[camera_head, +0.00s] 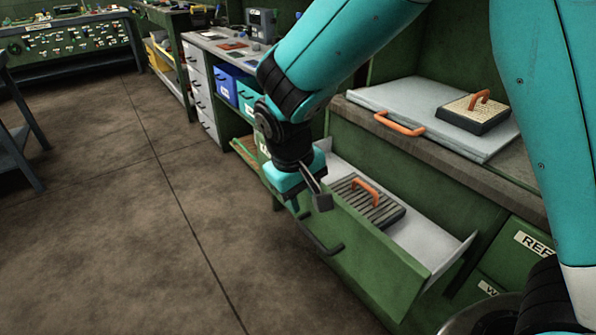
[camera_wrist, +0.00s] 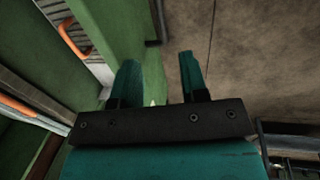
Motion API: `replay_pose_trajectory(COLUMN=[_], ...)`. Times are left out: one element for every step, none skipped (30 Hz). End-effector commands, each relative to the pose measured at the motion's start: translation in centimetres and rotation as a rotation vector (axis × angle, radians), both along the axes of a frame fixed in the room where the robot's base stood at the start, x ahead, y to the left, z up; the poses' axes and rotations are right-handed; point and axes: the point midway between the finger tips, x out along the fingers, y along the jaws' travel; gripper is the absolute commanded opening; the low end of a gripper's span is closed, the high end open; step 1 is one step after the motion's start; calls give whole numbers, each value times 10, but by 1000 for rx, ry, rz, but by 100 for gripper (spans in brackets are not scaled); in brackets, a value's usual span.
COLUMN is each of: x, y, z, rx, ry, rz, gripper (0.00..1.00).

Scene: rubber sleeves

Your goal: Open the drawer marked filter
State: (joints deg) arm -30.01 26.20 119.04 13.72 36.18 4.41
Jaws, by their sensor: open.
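A green drawer (camera_head: 375,250) stands pulled out from the cabinet, with its pale inside showing. A dark bar handle (camera_head: 322,243) is on its front; a dark bar also shows in the wrist view (camera_wrist: 154,43). A white label at the drawer's far end is mostly hidden by my arm, so I cannot read it. A dark ribbed block with an orange handle (camera_head: 365,190) lies in the drawer. My gripper (camera_head: 308,204) is open and empty, pointing down at the drawer front near the handle. Its two fingers (camera_wrist: 158,75) are apart in the wrist view, with the green front beside the left one.
A grey panel with an orange handle (camera_head: 400,124) and a light-topped block (camera_head: 474,113) lie on the counter above. Closed drawers, one labelled "REF..." (camera_head: 530,243), are at the right. Blue bins (camera_head: 226,85) and white drawers (camera_head: 200,92) stand farther back.

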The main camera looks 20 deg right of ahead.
Motion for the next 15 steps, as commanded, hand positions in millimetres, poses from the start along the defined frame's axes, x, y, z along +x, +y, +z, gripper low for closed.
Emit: replay_pose_trajectory(x=[0,-1,-1,-1,-2,-2,-2,-2,-2,-3,-3,-3,-3,-3,-3], y=[3,4,5,6,7,8,8,8,9,9,9,9,9,9,9], z=[14,19,26,30,34,39,42,44,46,47,48,49,49,50,50], rx=[2,2,2,2,2,2,2,1,1,0,0,0,0,0,0], ry=[-4,-3,-3,-3,-2,-3,-3,-2,-2,-1,-1,0,0,1,1], rz=[1,1,1,1,2,1,1,0,0,0,0,0,0,0,0], gripper=[40,40,40,40,40,40,40,40,40,40,40,40,40,40,40])
